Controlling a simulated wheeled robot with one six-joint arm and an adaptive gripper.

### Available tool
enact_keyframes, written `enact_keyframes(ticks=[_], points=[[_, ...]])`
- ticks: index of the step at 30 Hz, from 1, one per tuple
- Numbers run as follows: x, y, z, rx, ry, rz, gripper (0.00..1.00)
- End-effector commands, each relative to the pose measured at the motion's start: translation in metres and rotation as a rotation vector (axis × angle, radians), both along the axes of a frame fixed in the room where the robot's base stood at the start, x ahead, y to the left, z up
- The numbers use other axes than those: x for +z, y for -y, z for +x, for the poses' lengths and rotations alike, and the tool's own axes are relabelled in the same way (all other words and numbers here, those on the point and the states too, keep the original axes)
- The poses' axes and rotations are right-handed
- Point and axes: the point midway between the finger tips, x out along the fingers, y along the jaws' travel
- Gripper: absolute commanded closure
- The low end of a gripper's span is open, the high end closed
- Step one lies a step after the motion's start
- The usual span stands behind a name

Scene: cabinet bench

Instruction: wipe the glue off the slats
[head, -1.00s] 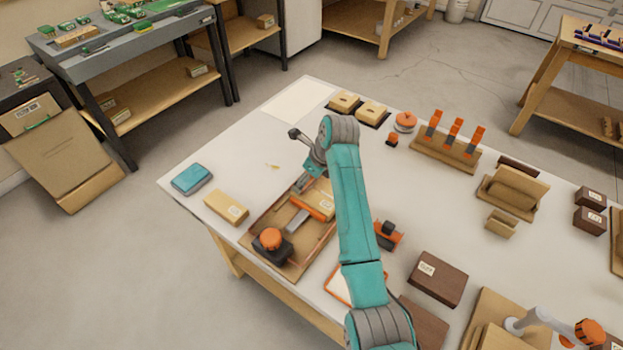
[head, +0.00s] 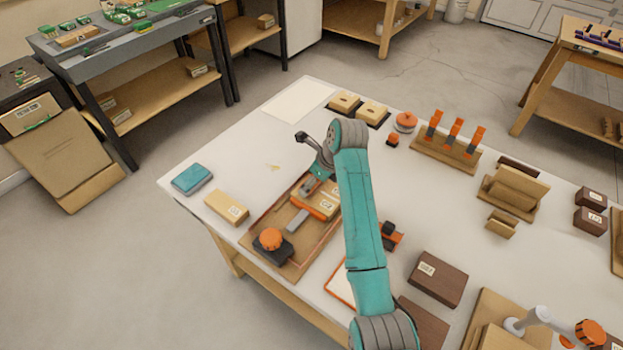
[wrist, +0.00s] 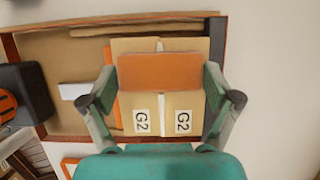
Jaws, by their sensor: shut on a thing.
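Two pale wooden slats marked G2 lie side by side in a brown-rimmed tray, as the wrist view shows: a left slat (wrist: 139,118) and a right slat (wrist: 184,118). The slats also show in the head view (head: 322,206). My gripper (wrist: 159,82) is shut on an orange block (wrist: 158,73), one finger at each end. The block lies across both slats in the wrist view and hides their middle; I cannot tell whether it touches them. In the head view my gripper (head: 308,186) is over the tray's far part.
The tray (head: 262,222) also holds a dark clamp with an orange knob (head: 270,239) and a grey bar (head: 297,221). A blue pad (head: 192,179) and a wooden block (head: 227,207) lie left of it.

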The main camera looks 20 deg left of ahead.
Motion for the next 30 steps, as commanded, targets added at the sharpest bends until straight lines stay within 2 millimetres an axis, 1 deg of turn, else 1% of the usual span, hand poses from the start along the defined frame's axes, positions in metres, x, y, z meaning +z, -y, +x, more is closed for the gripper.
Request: enact_keyframes(ticks=[12, 20, 30], points=[[-0.002, 0.017, -0.006, -0.001, 0.001, 0.001, 0.39], [-0.002, 0.022, -0.008, -0.001, -0.001, -0.001, 0.39], [-0.001, 0.037, -0.013, 0.0, 0.001, 0.0, 0.39]])
